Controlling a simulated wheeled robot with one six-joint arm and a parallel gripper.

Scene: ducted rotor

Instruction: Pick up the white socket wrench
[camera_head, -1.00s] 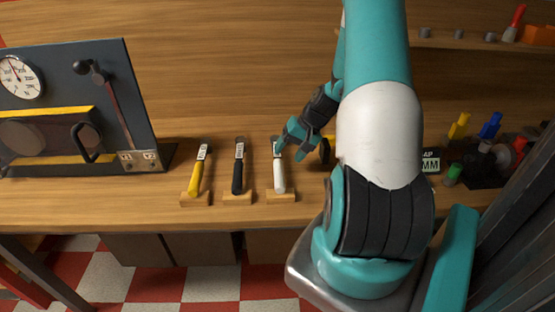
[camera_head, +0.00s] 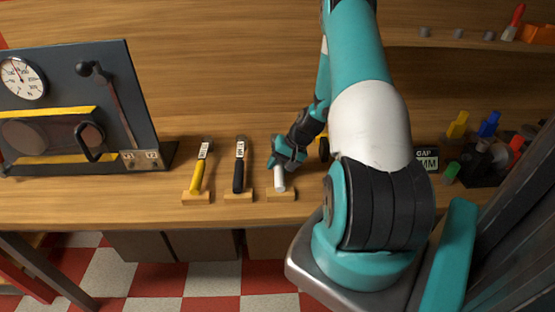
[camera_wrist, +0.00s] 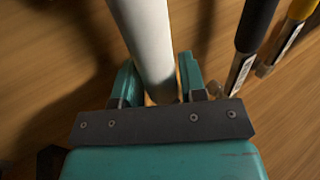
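The white socket wrench (camera_head: 280,180) leans in its wooden block on the bench, the rightmost of three. My gripper (camera_head: 285,158) is at its upper part and hides its head and label in the head view. In the wrist view, the white handle (camera_wrist: 148,40) runs between the two fingers of my gripper (camera_wrist: 158,80). The fingers stand on either side of it, with a narrow gap showing at the left finger. The fingers look open around the wrench, not closed on it.
A black-handled wrench (camera_head: 239,172) and a yellow-handled wrench (camera_head: 199,175) stand in blocks to the left. A dark panel with a gauge (camera_head: 80,110) is farther left. Coloured items (camera_head: 489,124) and a gap sign (camera_head: 426,160) are at the right.

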